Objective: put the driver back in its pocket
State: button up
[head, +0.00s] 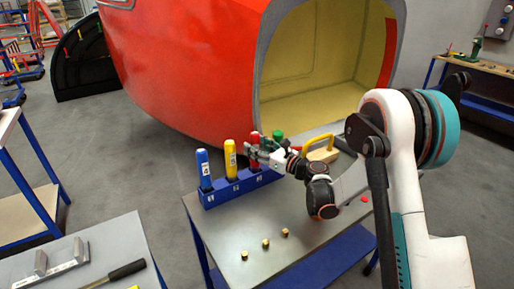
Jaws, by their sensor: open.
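A blue rack (240,190) with numbered pockets stands on the grey table. A blue-handled driver (204,170) and a yellow-handled driver (231,160) stand upright in it. A red-handled driver (254,138) stands upright at the rack's right part, partly hidden by my gripper (257,155). My gripper is open, with its fingers at the red handle; I cannot tell whether they touch it. The foot of the red driver is partly hidden, so how deep it sits is unclear. A green handle or knob (278,137) shows just behind my gripper.
Several small brass pieces (266,244) lie on the table front. A yellow-handled tool (318,142) lies behind my wrist. The big red nosecone (190,60) rises close behind the table. A black-handled tool (125,271) lies on another table at the lower left.

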jog(key=p+v, duration=0.2)
jog(key=v, duration=1)
jog(key=s+d+r+n+g+h, duration=0.1)
jog(key=s+r+n+g+h, duration=0.15)
jog(key=s+r+n, duration=0.35)
jog(key=s+d+r+n+g+h, duration=0.1)
jog(key=s+r+n+h, duration=0.3)
jog(key=s+n, duration=0.4)
jog(key=s+d+n+h, duration=0.3)
jog(key=s+d+n, duration=0.2)
jog(key=s, duration=0.5)
jog(key=s+d+f+n+h, duration=0.1)
jog(key=s+d+n+h, duration=0.3)
jog(key=s, duration=0.7)
jog(key=d+n+g, duration=0.1)
jog(key=d+n, duration=0.1)
jog(key=n, duration=0.1)
jog(key=shift+s+d, duration=0.15)
jog(key=shift+s, duration=0.2)
